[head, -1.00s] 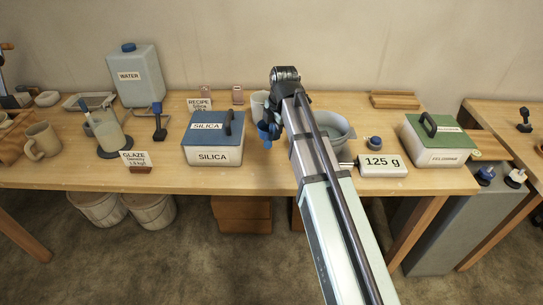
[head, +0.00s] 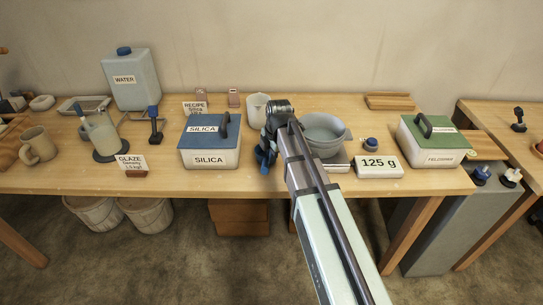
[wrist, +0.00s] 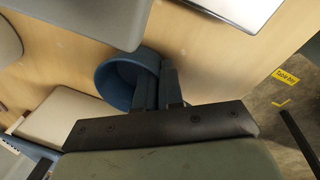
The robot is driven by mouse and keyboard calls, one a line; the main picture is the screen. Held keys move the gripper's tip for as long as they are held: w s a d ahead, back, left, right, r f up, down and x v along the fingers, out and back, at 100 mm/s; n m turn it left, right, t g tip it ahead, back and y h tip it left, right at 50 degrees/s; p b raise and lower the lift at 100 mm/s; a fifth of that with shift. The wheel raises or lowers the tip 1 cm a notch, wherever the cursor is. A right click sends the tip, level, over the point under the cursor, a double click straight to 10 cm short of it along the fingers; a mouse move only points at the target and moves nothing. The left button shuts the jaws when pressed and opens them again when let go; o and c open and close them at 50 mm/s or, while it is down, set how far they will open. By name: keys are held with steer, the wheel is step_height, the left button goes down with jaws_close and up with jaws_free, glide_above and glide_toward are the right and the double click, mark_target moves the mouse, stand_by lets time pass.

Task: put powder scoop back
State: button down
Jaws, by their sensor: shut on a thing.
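The blue powder scoop (wrist: 128,76) is between the fingers of my gripper (wrist: 160,88) in the wrist view; its round cup opens beside the fingers. In the head view my gripper (head: 267,160) is over the front part of the bench, between the silica box (head: 210,145) and the grey bowl (head: 323,134). The scoop shows there only as a small blue shape, mostly hidden by the gripper. The silica box has its blue lid on. The feldspar box (head: 432,142) at the right has a green lid on.
The scale (head: 378,167) reading 125 g stands right of my arm. A white jug (head: 257,108) stands behind my gripper. A small blue-topped item (head: 370,144) lies right of the bowl. The glaze sign (head: 132,164) and mug (head: 38,146) are at left.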

steer(key=c, duration=1.7)
jaws_free()
steer(key=shift+f, duration=0.15)
steer(key=o, duration=0.4)
steer(key=shift+r, duration=0.2)
steer(key=r, duration=0.4)
steer(key=s+d+r, duration=0.1)
steer(key=r, duration=0.6)
steer(key=shift+s+d+r, duration=0.15)
steer(key=shift+s+r, duration=0.05)
steer(key=shift+r, duration=0.2)
